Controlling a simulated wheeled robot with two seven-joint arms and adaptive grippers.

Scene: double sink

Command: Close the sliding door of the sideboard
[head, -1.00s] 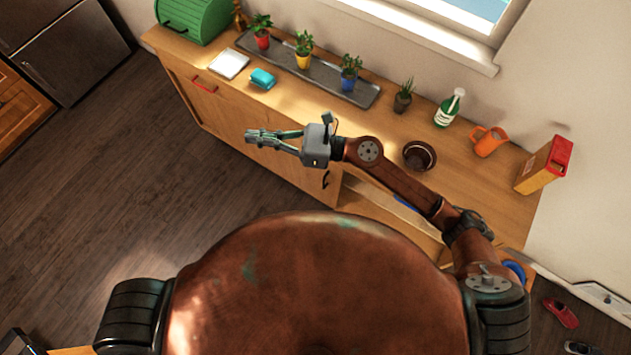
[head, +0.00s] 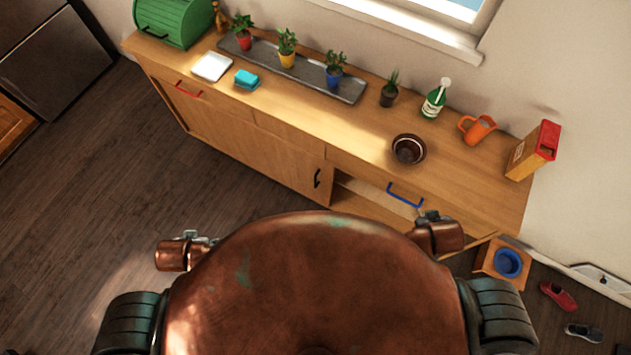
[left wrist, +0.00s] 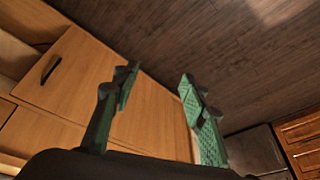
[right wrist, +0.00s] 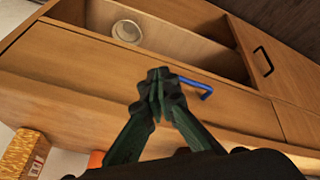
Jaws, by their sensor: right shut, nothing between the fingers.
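The wooden sideboard (head: 470,185) stands along the wall in the head view. Its sliding door (head: 260,160) with a black upright handle (head: 317,178) covers the middle of the front. To the right of the handle an open compartment (head: 352,203) shows. In the right wrist view the door (right wrist: 262,78) is at the right, beside the open compartment. My right gripper (right wrist: 160,80) is shut and empty, in front of the drawer face near the blue handle (right wrist: 195,86). My left gripper (left wrist: 160,85) is open and empty, with the door (left wrist: 75,75) behind its fingers.
A pale round dish (right wrist: 127,32) sits inside the open compartment. A brown bowl (head: 408,149), a green bottle (head: 434,99), an orange jug (head: 477,128), a box (head: 533,150) and potted plants stand on top. Shoes (head: 558,296) lie on the floor at right. The floor at left is clear.

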